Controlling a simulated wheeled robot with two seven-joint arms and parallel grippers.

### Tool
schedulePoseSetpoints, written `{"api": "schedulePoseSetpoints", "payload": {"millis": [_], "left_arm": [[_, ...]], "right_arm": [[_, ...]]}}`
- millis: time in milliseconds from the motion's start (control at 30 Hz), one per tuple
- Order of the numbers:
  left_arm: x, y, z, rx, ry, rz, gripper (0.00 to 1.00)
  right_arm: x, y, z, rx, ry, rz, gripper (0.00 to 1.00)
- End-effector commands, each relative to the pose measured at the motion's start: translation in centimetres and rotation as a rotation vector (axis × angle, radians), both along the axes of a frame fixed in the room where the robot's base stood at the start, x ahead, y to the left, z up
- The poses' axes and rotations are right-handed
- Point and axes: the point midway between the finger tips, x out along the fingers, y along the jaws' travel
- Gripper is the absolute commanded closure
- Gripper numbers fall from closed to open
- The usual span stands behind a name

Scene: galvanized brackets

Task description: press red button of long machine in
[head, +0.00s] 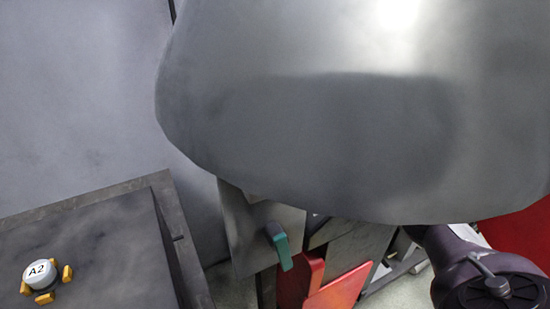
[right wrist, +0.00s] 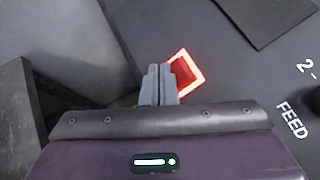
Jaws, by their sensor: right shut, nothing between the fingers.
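The red button (right wrist: 184,74) is a square with a bright glowing red rim and a darker red middle, set in a dark grey panel (right wrist: 225,65) in the right wrist view. My right gripper (right wrist: 158,70) is shut and empty. Its fingertips lie at the button's left edge and cover part of it. I cannot tell whether they touch it. In the head view a big grey metal shape (head: 330,130) blocks the middle, and the red button does not show. My left gripper is in neither view.
White lettering "FEED" (right wrist: 292,120) is on the panel. In the head view a dark box (head: 105,250) at lower left carries a white A2 cap (head: 40,271) between orange posts. A plate with a green lever (head: 281,249) and red parts (head: 335,290) stand below the grey shape.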

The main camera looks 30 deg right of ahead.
Motion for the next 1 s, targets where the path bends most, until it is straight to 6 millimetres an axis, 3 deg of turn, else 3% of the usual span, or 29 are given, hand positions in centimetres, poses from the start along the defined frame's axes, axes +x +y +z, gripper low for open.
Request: {"api": "schedulePoseSetpoints", "payload": {"millis": [600, 1000], "left_arm": [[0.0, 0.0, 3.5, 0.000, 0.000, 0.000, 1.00], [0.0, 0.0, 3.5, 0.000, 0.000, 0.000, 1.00]], "right_arm": [[0.2, 2.9, 3.9, 0.002, -0.001, 0.002, 1.00], [0.2, 3.1, 3.9, 0.000, 0.000, 0.000, 1.00]]}}
